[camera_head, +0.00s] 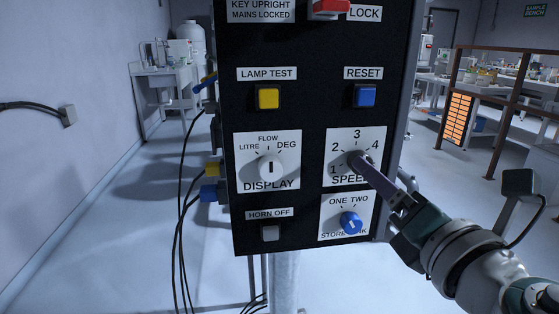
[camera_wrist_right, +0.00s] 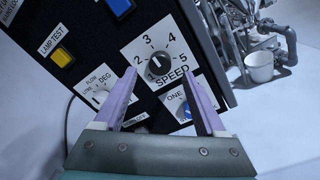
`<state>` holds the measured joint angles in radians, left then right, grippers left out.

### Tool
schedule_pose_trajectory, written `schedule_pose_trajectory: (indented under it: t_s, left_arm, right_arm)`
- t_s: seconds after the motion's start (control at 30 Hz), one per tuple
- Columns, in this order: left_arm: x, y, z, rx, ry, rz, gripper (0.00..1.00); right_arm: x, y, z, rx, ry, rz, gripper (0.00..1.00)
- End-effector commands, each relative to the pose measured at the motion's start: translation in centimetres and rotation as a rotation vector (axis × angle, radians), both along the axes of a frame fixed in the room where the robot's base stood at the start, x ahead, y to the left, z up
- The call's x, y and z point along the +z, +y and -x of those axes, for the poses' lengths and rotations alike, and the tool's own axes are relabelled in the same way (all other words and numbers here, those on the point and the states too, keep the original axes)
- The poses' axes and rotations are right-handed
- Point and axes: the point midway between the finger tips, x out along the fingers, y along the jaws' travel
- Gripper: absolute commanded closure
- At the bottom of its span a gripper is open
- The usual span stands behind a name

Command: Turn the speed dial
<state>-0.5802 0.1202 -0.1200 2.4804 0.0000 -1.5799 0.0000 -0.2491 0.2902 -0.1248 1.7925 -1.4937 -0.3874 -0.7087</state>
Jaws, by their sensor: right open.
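The speed dial (camera_wrist_right: 158,67) is a dark round knob on a white plate marked SPEED with numbers 1 to 5, on a black control panel (camera_head: 315,110). In the right wrist view it shows between my two purple fingertips, with a gap on each side. In the head view my right gripper (camera_head: 360,162) comes in from the lower right. Its fingers reach the dial and hide most of it and part of the plate (camera_head: 345,140). My right gripper is open; I cannot tell whether it touches the dial. My left gripper is not in view.
Close by are the white DISPLAY dial (camera_head: 270,168), the blue STORE dial (camera_head: 350,223), the yellow lamp test button (camera_head: 268,98), the blue reset button (camera_head: 364,96) and the grey horn off button (camera_head: 270,233). A red switch (camera_head: 330,8) is above. Cables hang left of the panel.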

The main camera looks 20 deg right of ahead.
Motion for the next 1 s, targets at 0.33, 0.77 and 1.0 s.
schedule_pose_trajectory:
  t_s: [0.33,0.77,1.0]
  left_arm:
    - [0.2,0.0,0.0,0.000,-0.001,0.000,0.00]
    - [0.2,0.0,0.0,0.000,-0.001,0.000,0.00]
    - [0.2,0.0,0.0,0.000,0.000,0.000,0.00]
  right_arm:
    - [0.0,-0.8,-4.1,-0.001,-0.001,-0.003,0.27]
    - [-0.1,-0.9,-4.3,-0.001,0.000,-0.003,0.41]
    - [-0.1,-0.9,-4.3,-0.001,0.000,-0.003,0.68]
